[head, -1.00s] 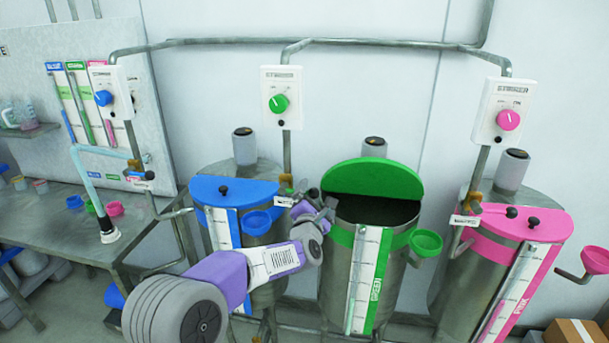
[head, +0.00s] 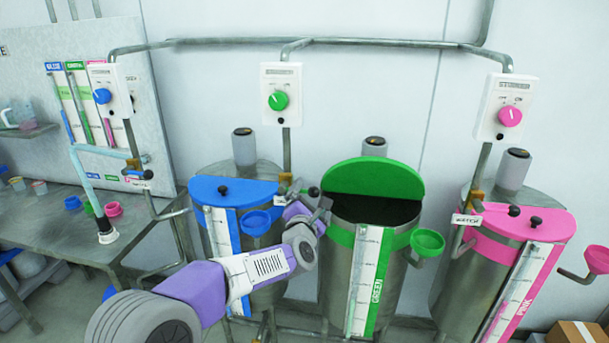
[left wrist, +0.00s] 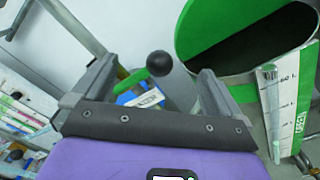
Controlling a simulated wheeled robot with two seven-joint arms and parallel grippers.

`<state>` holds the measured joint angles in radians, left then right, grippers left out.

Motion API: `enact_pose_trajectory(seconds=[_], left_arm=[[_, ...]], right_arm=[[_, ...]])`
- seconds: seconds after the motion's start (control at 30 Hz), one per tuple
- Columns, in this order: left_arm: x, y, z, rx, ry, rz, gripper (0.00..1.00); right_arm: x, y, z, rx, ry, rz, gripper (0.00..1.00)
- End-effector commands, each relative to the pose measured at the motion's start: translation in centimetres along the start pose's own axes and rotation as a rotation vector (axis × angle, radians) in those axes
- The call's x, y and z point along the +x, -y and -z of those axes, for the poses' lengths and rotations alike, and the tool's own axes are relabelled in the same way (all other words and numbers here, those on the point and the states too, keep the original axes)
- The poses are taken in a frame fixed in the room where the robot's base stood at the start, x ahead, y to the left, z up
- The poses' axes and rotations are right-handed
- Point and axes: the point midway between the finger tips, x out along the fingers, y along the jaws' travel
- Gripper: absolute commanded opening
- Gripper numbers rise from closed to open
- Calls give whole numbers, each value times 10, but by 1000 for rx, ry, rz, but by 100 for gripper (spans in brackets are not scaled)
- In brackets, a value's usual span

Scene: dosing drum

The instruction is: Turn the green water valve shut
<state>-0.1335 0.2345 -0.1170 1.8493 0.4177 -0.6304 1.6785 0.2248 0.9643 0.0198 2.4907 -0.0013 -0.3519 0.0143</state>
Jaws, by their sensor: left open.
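The green drum's water valve has a brass-coloured body (head: 285,179) on the pipe left of the green drum (head: 340,275). Its lever ends in a black ball knob (head: 313,191). In the left wrist view the black knob (left wrist: 159,63) is large, between the two fingers, with a grey rod behind it and a green piece (left wrist: 131,80) to its left. My left gripper (head: 310,201) is open, its fingers on either side of the knob, with visible gaps in the left wrist view. Contact cannot be made out. My right gripper is not in view.
The blue drum (head: 222,245) with a blue funnel (head: 257,222) is close on the left. A green funnel (head: 428,241) and the pink drum (head: 470,270) are to the right. Pipes run behind the arm.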

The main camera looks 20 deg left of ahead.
Motion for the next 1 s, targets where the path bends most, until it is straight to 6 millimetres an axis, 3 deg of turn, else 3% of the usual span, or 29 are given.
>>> enact_pose_trajectory(seconds=[0.5,1.0], left_arm=[[-58,1,0,-1,0,0,100],[-62,0,0,0,-1,1,100]], right_arm=[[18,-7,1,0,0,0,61],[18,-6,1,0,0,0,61]])
